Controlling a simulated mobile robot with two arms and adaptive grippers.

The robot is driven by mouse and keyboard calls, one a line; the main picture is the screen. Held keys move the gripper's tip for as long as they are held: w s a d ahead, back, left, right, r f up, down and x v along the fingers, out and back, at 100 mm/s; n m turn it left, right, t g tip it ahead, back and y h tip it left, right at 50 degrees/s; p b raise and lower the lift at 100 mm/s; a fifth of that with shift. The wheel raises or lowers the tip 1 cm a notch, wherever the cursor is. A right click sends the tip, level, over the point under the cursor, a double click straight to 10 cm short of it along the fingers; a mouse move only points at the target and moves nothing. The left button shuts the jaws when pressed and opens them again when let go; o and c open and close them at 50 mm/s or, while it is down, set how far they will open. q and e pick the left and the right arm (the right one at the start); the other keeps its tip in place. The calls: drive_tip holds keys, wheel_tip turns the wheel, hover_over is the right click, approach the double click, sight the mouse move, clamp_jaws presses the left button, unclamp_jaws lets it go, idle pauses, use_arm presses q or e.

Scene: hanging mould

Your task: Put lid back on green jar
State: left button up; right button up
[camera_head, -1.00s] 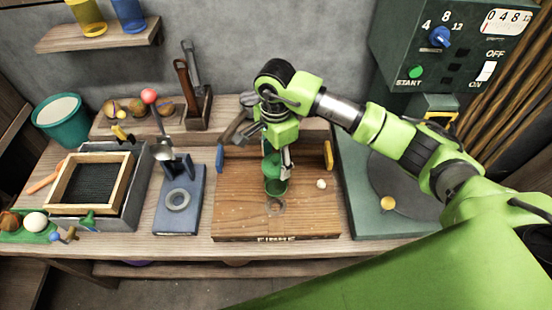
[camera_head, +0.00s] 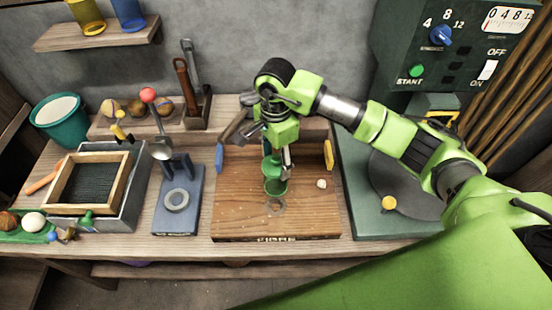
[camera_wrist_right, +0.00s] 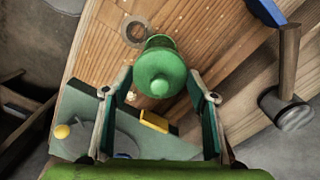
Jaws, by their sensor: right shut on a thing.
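The green jar (camera_head: 275,187) stands on the wooden board, its dark opening facing up. The green lid (camera_head: 271,166) is just above and behind the jar opening, and I cannot tell whether they touch. My right gripper (camera_head: 278,162) points down and is shut on the lid. In the right wrist view the round, knobbed lid (camera_wrist_right: 160,72) sits between the two fingers of my right gripper (camera_wrist_right: 160,82) and hides most of what is beneath it. My left gripper is not in view.
The wooden board (camera_head: 235,205) has a blue block at its left, a yellow one at its right, a grey ring (camera_head: 275,207) in front of the jar and a small pale ball (camera_head: 321,184). A blue press (camera_head: 178,215) stands left; a round grey plate (camera_head: 390,170) lies right.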

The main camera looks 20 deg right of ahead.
drive_tip(key=shift+b, duration=0.3)
idle(0.6)
drive_tip(key=o, duration=0.9)
drive_tip(key=shift+o, duration=0.2)
drive_tip(key=o, duration=0.5)
drive_tip(key=shift+c, duration=0.2)
drive_tip(key=shift+r+p, duration=1.6)
drive_tip(key=shift+r, duration=1.9)
